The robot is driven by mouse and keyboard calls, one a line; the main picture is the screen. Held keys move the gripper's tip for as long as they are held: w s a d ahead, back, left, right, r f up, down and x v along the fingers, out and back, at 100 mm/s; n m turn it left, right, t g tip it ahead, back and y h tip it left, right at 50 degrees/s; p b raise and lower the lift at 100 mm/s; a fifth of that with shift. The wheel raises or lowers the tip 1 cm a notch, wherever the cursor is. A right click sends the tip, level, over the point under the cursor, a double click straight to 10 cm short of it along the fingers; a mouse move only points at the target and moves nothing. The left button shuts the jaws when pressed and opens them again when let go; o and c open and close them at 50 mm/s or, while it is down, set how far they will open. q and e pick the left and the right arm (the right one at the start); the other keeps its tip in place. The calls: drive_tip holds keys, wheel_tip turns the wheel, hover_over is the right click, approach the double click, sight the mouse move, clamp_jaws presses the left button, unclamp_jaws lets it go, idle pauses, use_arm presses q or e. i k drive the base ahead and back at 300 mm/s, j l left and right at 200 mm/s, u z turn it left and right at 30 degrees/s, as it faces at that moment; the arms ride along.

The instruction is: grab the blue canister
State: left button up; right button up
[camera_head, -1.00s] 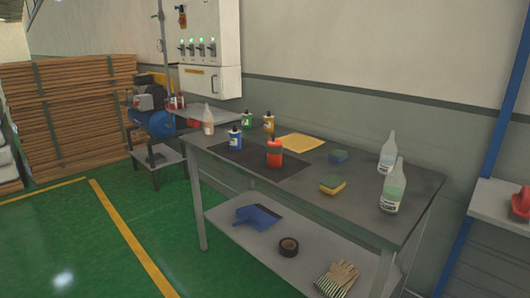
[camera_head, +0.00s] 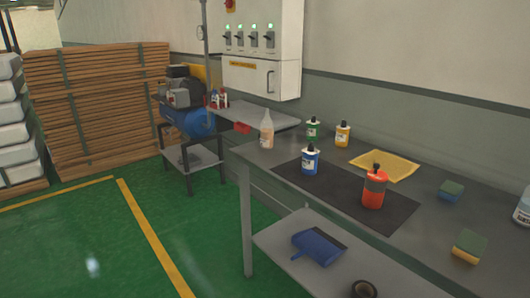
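The blue canister (camera_head: 310,162) is a small blue bottle with a dark cap and a pale label. It stands upright on the black mat (camera_head: 392,207) near the left end of the grey table (camera_head: 462,193). A larger red canister (camera_head: 374,189) stands to its right on the same mat. Neither of my grippers shows in the head view.
A clear bottle (camera_head: 267,131), a green bottle (camera_head: 313,128) and a yellow bottle (camera_head: 342,135) stand around the mat. A yellow cloth (camera_head: 384,165) and sponges (camera_head: 469,246) lie to the right. A blue dustpan (camera_head: 318,246) lies on the lower shelf. Green floor at left is clear.

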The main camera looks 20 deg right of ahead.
sight(310, 160)
drive_tip(key=i+j+z, duration=0.1)
drive_tip(key=i, duration=0.65)
drive_tip(key=i+j, duration=0.1)
drive_tip(key=i, duration=0.65)
drive_tip(key=i+j+z, duration=0.1)
drive_tip(key=i+z, duration=0.2)
drive_tip(key=z, duration=0.15)
drive_tip(key=i+j+z, duration=0.15)
drive_tip(key=i+z, duration=0.3)
drive_tip(key=i+j+z, duration=0.15)
drive_tip(key=j+z, duration=0.15)
drive_tip(key=z, duration=0.15)
drive_tip(key=i+j+z, duration=0.2)
drive_tip(key=j+z, duration=0.25)
drive_tip(key=l, duration=0.1)
